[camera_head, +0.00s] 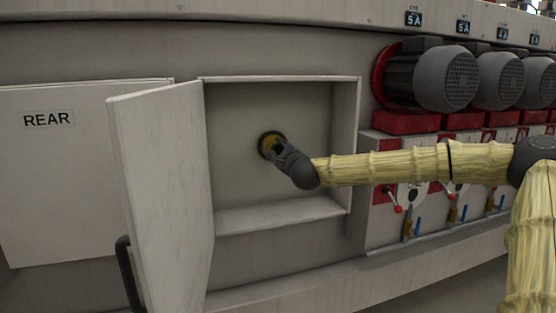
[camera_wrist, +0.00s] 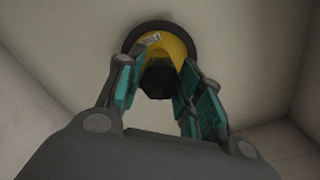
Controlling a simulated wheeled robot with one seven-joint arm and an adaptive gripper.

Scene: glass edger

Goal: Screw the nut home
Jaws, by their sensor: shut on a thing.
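The nut (camera_wrist: 157,80) is a dark, faceted piece in the wrist view, at the centre of a yellow disc (camera_wrist: 176,48) with a dark outer ring (camera_wrist: 133,37). The disc is on the back wall of an open cabinet, and its yellow face also shows in the head view (camera_head: 266,146). My gripper (camera_wrist: 155,85) reaches into the cabinet, its teal-padded fingers on either side of the nut and shut on it. In the head view my gripper (camera_head: 279,150) covers part of the disc and hides the nut. The thread behind the nut is hidden.
The cabinet door (camera_head: 160,195) stands open at the left, with a black handle (camera_head: 128,272). The cabinet's right wall (camera_head: 345,140) and floor (camera_head: 280,214) enclose my gripper. Grey motors (camera_head: 445,78) and red-knobbed levers (camera_head: 398,208) lie to the right, near my arm.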

